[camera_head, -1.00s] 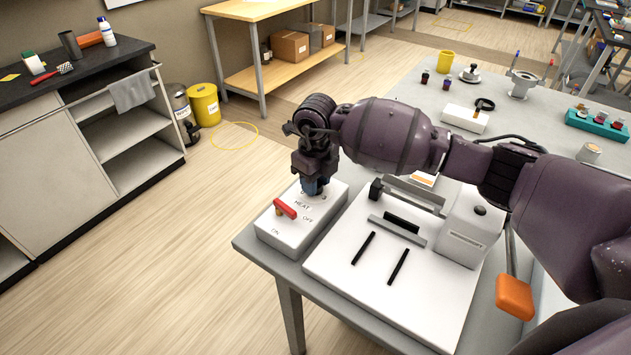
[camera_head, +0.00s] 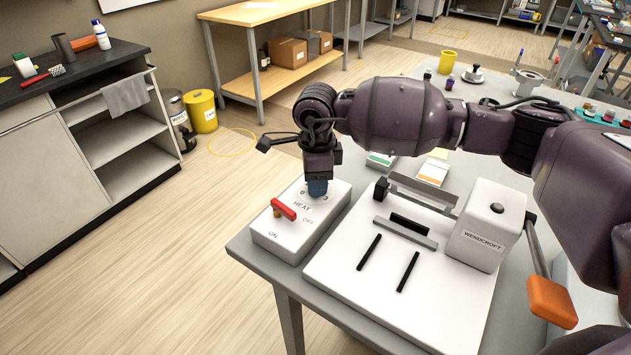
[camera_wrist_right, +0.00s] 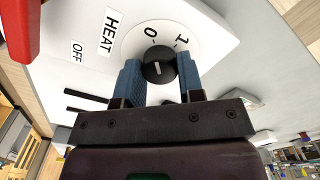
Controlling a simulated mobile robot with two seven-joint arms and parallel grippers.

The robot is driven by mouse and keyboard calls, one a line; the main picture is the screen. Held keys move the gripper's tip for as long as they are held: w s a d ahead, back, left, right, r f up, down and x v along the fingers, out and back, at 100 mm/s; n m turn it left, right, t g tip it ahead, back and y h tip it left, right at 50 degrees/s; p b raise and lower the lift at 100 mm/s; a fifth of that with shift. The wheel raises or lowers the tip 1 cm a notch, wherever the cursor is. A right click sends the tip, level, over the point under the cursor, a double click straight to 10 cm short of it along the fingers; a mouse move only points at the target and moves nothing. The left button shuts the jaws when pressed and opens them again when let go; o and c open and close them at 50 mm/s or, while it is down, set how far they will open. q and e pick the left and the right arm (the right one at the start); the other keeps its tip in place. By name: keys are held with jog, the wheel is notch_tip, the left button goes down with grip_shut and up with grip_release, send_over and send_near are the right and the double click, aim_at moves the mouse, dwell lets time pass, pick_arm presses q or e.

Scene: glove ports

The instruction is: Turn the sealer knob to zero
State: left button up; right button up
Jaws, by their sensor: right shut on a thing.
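The sealer's white control box (camera_head: 277,238) sits at the table's near left corner. In the right wrist view its dark round knob (camera_wrist_right: 159,65) has a short pale mark and stands by the printed 0 and 1. My right gripper (camera_head: 317,188) points down over the far end of the box. In the wrist view its blue fingers (camera_wrist_right: 159,70) are closed on both sides of the knob. The fingers hide the knob in the head view. Which number the mark points at is hard to tell. My left gripper is not in view.
A red lever switch (camera_head: 284,209) stands on the same box near HEAT, ON and OFF. The white sealer base (camera_head: 385,290) with black bars lies just right of the box. A WENDCROFT housing (camera_head: 487,225) and an orange handle (camera_head: 551,302) are farther right.

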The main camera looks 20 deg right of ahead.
jog(key=shift+n, duration=0.6)
jog(key=shift+r, duration=0.1)
jog(key=o, duration=0.9)
notch_tip(320, 180, up, 11)
jog(key=shift+f, duration=0.15)
dwell(0.3)
